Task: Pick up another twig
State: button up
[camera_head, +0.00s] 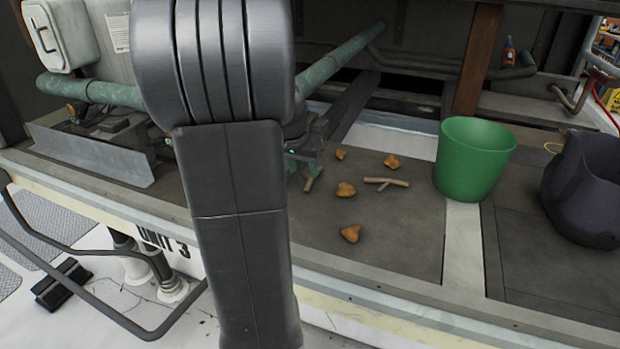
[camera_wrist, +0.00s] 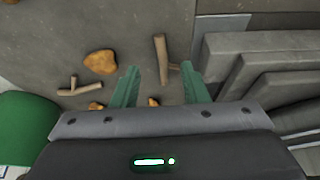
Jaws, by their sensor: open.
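One forked brown twig (camera_wrist: 161,52) lies on the dark deck, with part of it between the spread fingers of my gripper (camera_wrist: 159,68) in the wrist view. In the head view this twig (camera_head: 313,179) shows just below my gripper (camera_head: 305,162), partly hidden by my arm. Nothing is held. I cannot tell how high the fingertips are above the deck. A second forked twig (camera_head: 388,183) lies to the right; it also shows at left in the wrist view (camera_wrist: 82,91).
Several orange-brown lumps (camera_head: 346,189) lie around the twigs. A green bucket (camera_head: 475,160) stands to the right, with a dark bag (camera_head: 585,195) beyond. Grey stepped metal parts (camera_wrist: 250,75) lie close right of the fingers in the wrist view. A green pipe (camera_head: 340,58) runs behind.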

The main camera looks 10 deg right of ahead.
aim_at(307, 185)
jog(key=x, duration=0.7)
jog(key=shift+w+f, duration=0.1)
jog(key=shift+w, duration=0.05)
grip_shut()
